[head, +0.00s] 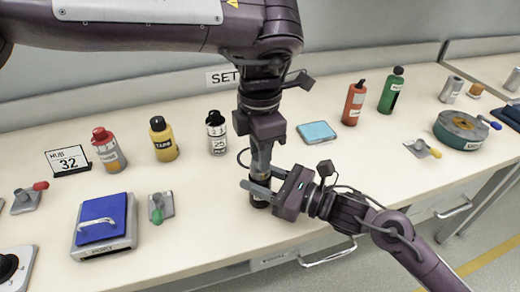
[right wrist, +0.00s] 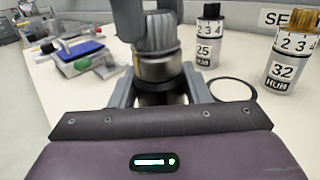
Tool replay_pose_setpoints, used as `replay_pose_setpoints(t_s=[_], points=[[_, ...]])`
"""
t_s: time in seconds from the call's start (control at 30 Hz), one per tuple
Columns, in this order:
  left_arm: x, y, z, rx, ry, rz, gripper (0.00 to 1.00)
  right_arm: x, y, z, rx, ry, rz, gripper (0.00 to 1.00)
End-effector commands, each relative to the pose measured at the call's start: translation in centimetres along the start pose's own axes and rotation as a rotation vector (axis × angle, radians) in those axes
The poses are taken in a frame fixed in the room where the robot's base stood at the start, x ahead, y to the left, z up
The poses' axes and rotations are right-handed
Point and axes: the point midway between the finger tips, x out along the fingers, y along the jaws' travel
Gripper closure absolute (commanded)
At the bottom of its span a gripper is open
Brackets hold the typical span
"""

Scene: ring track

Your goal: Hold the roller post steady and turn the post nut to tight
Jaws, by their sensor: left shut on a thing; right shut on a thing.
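The roller post (head: 259,202) stands upright near the front edge of the bench, mostly hidden by my grippers. My right gripper (head: 262,188) comes in low from the right and is shut around the post. In the right wrist view its fingers (right wrist: 160,88) flank the dark lower part of the post, below a metal collar (right wrist: 158,68). My left gripper (head: 262,155) points straight down from above and is shut on the top of the post, where the post nut sits. The nut is hidden by the left fingers, so how tight it is cannot be told.
Several bottles, including a yellow one (head: 163,138), stand behind. A light-blue pad (head: 317,132) and a green round fixture (head: 461,130) are on the right.

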Motion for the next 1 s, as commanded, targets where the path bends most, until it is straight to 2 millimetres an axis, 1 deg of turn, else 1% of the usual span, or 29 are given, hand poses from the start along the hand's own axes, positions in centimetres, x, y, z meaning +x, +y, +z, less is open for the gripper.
replay_pose_setpoints(t_s=[0.23,0.27,0.4,0.67,0.77,0.87,1.0], points=[[-0.1,0.0,0.0,-0.002,-0.001,0.001,0.93,0.0,0.0,-0.1,0.001,0.001,0.000,0.87],[-0.1,0.0,0.0,-0.002,-0.001,0.001,0.66,0.0,0.0,-0.1,0.001,0.001,0.000,0.87],[-0.1,0.0,0.0,-0.002,-0.001,0.001,0.48,0.0,0.0,-0.1,0.001,0.001,0.000,0.87],[-0.1,0.0,0.0,-0.002,-0.001,0.000,0.48,0.0,0.0,-0.1,0.001,0.001,0.000,0.87],[-0.6,0.0,0.0,-0.001,-0.001,0.001,0.48,0.0,0.0,-0.1,0.001,0.001,0.001,0.87],[-1.9,0.1,0.1,-0.003,-0.003,0.004,0.48,0.0,0.0,-0.1,0.001,0.001,0.001,0.87],[-4.8,0.1,0.1,-0.002,-0.004,0.006,0.48,0.0,0.0,-0.1,0.001,0.001,0.001,0.87]])
